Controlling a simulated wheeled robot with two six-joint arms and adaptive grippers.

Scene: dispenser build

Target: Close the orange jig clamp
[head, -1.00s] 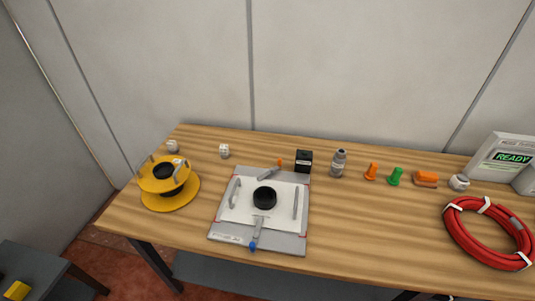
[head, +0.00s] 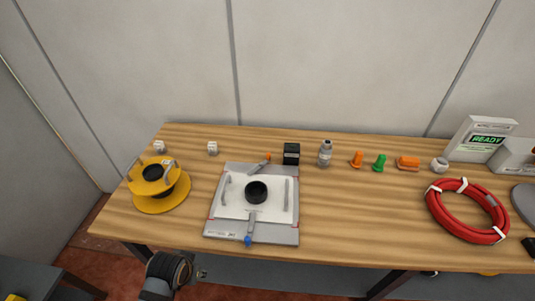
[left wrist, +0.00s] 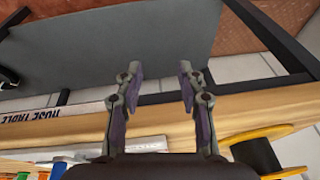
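The orange jig clamp (head: 267,157) is a grey lever with an orange tip at the back edge of the grey jig plate (head: 222,231). A second clamp with a blue tip (head: 248,239) is at the plate's front edge. A white panel with two handles and a black round part (head: 256,192) lies on the plate. My left arm shows at the bottom of the head view, in front of the table. In the left wrist view my left gripper (left wrist: 158,75) is open and empty, its fingers apart near the table edge. My right gripper is not in view.
A yellow spool (head: 158,186) stands left of the jig. A black box (head: 291,153), a grey bottle (head: 325,153), orange and green parts and a red hose coil (head: 467,210) are to the right. The table front between jig and hose is clear.

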